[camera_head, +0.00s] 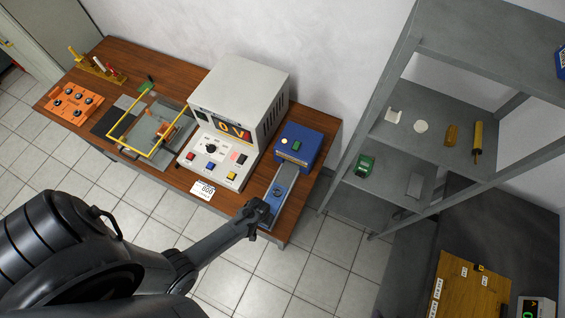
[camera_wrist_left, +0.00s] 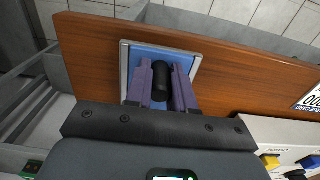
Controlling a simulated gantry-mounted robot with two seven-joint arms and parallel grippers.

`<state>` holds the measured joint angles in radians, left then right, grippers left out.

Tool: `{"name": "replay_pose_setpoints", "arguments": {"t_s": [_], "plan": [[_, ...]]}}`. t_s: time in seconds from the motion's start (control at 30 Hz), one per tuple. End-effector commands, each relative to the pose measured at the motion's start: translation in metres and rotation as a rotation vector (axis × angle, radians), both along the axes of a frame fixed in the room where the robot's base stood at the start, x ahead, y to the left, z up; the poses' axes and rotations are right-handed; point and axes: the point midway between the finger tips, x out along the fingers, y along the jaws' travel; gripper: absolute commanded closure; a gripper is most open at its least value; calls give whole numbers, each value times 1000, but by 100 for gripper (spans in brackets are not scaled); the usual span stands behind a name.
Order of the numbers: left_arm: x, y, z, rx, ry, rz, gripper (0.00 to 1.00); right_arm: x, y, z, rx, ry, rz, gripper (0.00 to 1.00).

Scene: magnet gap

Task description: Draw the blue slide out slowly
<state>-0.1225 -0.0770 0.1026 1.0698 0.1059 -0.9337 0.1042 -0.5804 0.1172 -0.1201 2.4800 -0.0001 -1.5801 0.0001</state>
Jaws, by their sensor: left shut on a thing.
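The blue slide (camera_head: 266,223) lies in a grey track at the right end of the wooden bench, in front of a blue box (camera_head: 297,147). My left gripper (camera_head: 265,207) is at the slide's front end. In the left wrist view, my left gripper (camera_wrist_left: 162,88) is shut on the slide's upright black knob (camera_wrist_left: 162,76), with one finger on each side. The blue slide plate (camera_wrist_left: 150,52) shows around the knob there, inside its grey frame. The fingers and wrist hide part of the slide. My right gripper is not in view.
A white instrument (camera_head: 241,90) reading "0 V" stands left of the slide, with a "600" card (camera_head: 203,190) before it. A yellow frame (camera_head: 126,117) and orange box (camera_head: 75,103) are farther left. A grey shelf (camera_head: 388,146) stands right. Floor is clear before the bench's right end.

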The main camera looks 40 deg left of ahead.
Motion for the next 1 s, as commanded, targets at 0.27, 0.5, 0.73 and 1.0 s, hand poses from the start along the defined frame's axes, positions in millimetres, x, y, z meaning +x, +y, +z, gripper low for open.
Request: {"name": "replay_pose_setpoints", "arguments": {"t_s": [0.27,0.5,0.73,1.0], "plan": [[-8,1,-6,1,15,2,57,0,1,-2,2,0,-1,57],[-8,1,-6,1,14,1,57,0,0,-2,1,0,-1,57],[-8,2,5,2,14,2,57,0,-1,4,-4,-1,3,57],[-4,1,33,1,6,1,57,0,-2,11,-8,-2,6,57]]}}
